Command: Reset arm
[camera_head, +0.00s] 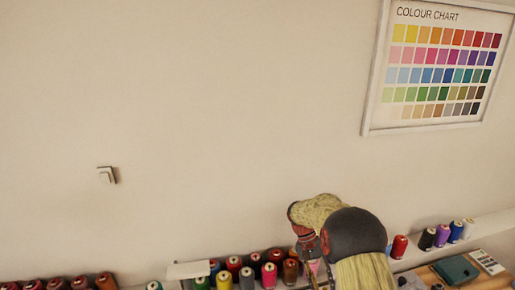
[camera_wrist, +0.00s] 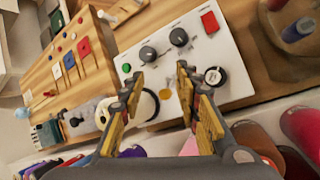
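My gripper (camera_wrist: 160,78) shows in the wrist view with its two yellow and dark grey fingers spread apart. Nothing is held between the fingertips; a white control panel (camera_wrist: 208,58) shows beyond them. In the head view my arm, grey and yellow, rises at the lower right in front of the wall and the thread shelf. My gripper's fingers are mostly hidden there.
Coloured thread spools (camera_head: 269,275) line a shelf along the wall. A wooden surface (camera_head: 484,284) holds a dark green item (camera_head: 455,269). A colour chart (camera_head: 437,70) hangs at upper right. A wooden board (camera_wrist: 72,62) lies left of the panel.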

